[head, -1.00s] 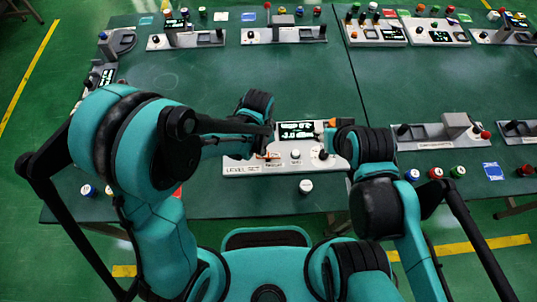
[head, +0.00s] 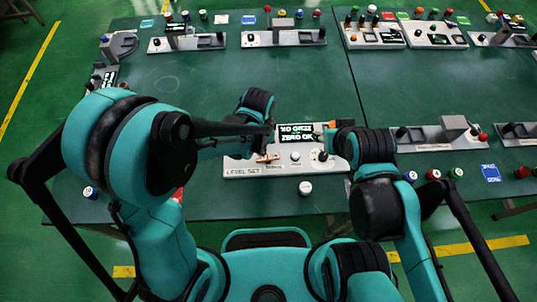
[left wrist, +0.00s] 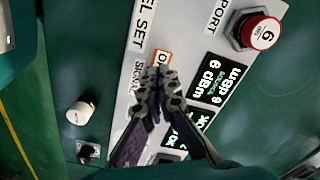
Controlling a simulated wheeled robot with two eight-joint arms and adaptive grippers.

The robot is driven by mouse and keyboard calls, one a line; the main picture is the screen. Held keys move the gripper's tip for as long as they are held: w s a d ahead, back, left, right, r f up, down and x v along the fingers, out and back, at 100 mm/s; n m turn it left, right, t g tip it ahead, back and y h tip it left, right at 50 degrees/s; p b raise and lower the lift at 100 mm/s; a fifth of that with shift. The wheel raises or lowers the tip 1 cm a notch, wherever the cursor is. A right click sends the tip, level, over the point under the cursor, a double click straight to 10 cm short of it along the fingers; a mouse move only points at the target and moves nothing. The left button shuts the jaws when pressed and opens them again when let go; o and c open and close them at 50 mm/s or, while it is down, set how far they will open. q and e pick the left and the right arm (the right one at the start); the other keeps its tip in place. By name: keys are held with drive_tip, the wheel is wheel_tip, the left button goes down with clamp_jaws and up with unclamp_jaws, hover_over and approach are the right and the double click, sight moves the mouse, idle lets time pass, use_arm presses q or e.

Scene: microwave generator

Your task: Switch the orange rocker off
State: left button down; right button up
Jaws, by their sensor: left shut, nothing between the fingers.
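The orange rocker (left wrist: 162,57) sits on the pale "LEVEL SET" panel, beside the word "SIGNAL" in the left wrist view. It shows as a small orange spot (head: 268,157) left of the white knob in the head view. My left gripper (left wrist: 158,72) is shut and empty. Its fingertips are right at the rocker and cover part of it; I cannot tell whether they touch. Which way the rocker is tilted is not clear.
The panel (head: 240,171) has a lit display (head: 296,133) and a white knob (head: 295,157). A white button (head: 305,188) stands in front of it. Other panels line the green table.

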use_arm(q)
drive_tip(key=shift+r+p, duration=1.35)
drive_tip(key=shift+r, duration=0.85)
